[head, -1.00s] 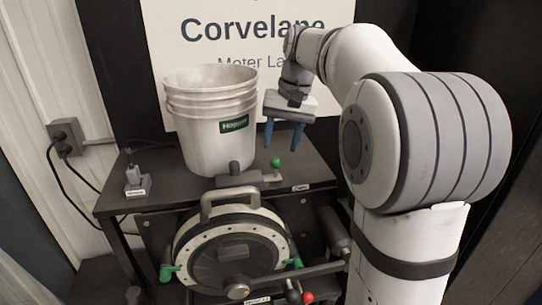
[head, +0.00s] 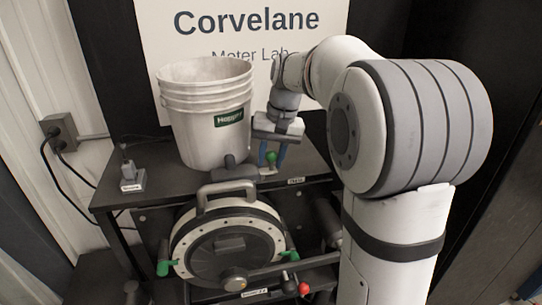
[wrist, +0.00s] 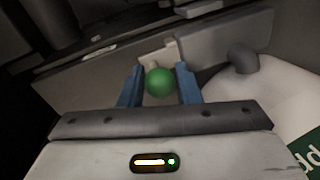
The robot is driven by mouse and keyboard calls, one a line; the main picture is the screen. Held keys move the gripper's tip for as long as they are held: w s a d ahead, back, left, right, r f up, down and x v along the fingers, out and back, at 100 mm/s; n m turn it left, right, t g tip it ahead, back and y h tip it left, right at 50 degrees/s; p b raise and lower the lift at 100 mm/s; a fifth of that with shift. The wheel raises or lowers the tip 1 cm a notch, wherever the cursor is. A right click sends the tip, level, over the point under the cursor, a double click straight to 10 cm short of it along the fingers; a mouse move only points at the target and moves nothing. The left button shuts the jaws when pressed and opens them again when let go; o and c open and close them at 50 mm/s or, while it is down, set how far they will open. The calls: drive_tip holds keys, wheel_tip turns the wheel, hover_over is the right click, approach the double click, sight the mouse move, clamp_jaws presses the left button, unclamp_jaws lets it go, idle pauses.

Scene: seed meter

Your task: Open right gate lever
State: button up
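A round green knob (head: 271,156) sits on the dark bench top, right of the white bucket, near a small light bracket. It also shows in the wrist view (wrist: 160,82). My gripper (head: 272,155) is down at this knob, with one blue finger on each side of it. In the wrist view my gripper (wrist: 160,88) is open around the knob. The gaps are narrow, and I cannot tell whether either finger touches it. The lever's stem is mostly hidden.
The white bucket (head: 205,120) stands close left of my gripper. A round meter housing with a grey handle (head: 228,190) is below the bench's front edge. Green side handles (head: 165,258) and a red knob (head: 304,288) sit lower. A grey plug-like block (head: 132,180) stands at left.

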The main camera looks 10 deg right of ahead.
clamp_jaws()
drive_tip(key=d, duration=0.5)
drive_tip(key=shift+a, duration=0.35)
drive_tip(key=shift+o, duration=2.1)
unclamp_jaws()
wheel_tip(320, 180, up, 8)
drive_tip(key=d, duration=0.1)
drive_tip(key=shift+s+d+f, duration=0.15)
drive_tip(key=shift+d, duration=0.15)
